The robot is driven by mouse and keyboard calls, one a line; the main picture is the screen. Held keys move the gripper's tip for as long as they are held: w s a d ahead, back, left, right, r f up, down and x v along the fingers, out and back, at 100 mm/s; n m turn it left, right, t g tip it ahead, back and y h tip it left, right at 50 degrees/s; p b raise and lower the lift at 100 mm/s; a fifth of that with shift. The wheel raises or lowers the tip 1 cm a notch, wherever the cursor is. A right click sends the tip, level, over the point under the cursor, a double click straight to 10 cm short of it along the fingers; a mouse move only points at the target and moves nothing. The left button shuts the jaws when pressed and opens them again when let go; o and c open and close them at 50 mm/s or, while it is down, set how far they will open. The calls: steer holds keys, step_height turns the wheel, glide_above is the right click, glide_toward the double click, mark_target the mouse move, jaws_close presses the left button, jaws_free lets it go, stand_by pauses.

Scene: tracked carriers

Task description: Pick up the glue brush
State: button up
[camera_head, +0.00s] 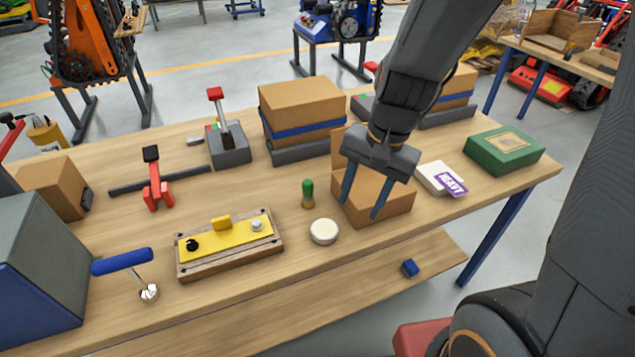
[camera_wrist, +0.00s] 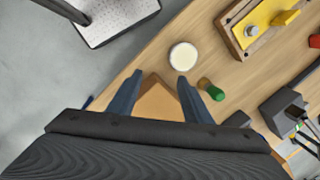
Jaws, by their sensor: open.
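A small upright piece with a rounded green handle and a tan lower part (camera_head: 307,194) stands on the workbench; it may be the glue brush, but its bristles cannot be made out. It also shows in the wrist view, just right of the right finger (camera_wrist: 212,91). My gripper (camera_head: 362,205) is open and empty, pointing down over a small cardboard box (camera_head: 392,206), to the right of the green-handled piece. In the wrist view, the box lies between and beyond my fingers (camera_wrist: 160,76). A round white-topped pot (camera_head: 324,231) stands in front of the green-handled piece.
A yellow-topped wooden fixture (camera_head: 207,243) and a blue-handled tool (camera_head: 122,262) lie to the left. A large carton (camera_head: 302,105) stands behind. A green box (camera_head: 504,150) and a purple-labelled card (camera_head: 451,181) are at right. Bare bench lies left of the green-handled piece.

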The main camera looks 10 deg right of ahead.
steer(key=w+a+m+y+p, duration=0.1)
steer(key=w+a+m+p, duration=0.3)
steer(key=m, duration=0.4)
steer(key=m+t+y, duration=0.1)
steer(key=m+t, duration=0.1)
steer(key=m, duration=0.6)
glide_above(308, 191)
steer(key=d, duration=0.3)
steer(key=shift+w+a+f+p, duration=0.15)
steer(key=shift+f+p, duration=0.05)
steer(key=shift+p, duration=0.25)
steer(key=shift+m, duration=0.4)
steer(key=shift+s+b+x, duration=0.1)
steer(key=shift+b+x, duration=0.25)
steer(key=shift+x, duration=1.6)
steer(key=shift+s+b+x, duration=0.15)
steer(key=shift+b+x, duration=0.2)
steer(key=shift+x, duration=1.6)
steer(key=shift+c, duration=0.4)
jaws_close()
